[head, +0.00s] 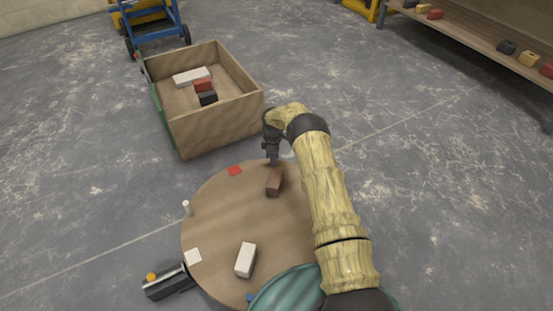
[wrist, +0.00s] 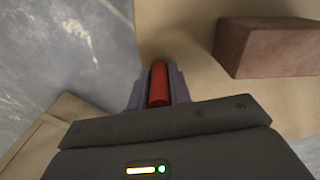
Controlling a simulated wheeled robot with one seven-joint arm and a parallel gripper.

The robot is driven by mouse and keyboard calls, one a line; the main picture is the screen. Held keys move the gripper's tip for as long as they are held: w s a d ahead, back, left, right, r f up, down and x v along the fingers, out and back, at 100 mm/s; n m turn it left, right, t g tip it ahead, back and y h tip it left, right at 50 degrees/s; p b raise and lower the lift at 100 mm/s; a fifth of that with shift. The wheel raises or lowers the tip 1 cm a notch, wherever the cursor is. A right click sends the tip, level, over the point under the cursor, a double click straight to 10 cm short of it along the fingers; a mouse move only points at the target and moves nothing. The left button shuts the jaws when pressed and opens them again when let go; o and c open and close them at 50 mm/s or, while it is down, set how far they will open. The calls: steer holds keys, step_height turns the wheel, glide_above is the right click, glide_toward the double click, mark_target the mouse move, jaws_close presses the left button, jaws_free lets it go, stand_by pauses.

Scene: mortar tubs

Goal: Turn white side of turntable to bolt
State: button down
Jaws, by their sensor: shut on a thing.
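The round tan turntable (head: 215,225) lies low in front of me in the head view. Its rim carries a white square (head: 193,257), a red square (head: 234,170) and a bit of blue (head: 250,297). The white square is beside the dark bolt block (head: 168,284) with a yellow knob (head: 151,277). A white peg (head: 187,207) stands at the left rim. My gripper (head: 273,160) is at the far rim. In the wrist view my gripper (wrist: 158,88) is shut on a red peg (wrist: 159,84). The peg's base is hidden.
A brown brick (head: 274,182) and a white brick (head: 245,260) sit on the turntable; the brown brick (wrist: 268,47) is close right of the jaws in the wrist view. An open box (head: 215,124) holding several blocks stands just beyond. A teal round thing (head: 285,290) is nearby.

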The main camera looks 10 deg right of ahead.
steer(key=shift+w+a, duration=0.1)
steer(key=shift+a, duration=0.25)
steer(key=c, duration=1.3)
jaws_free()
steer(key=shift+d+r, duration=0.1)
steer(key=shift+d, duration=0.05)
step_height(320, 180, up, 17)
steer(key=p, duration=0.8)
steer(key=shift+p, duration=0.35)
steer(key=shift+r, duration=0.1)
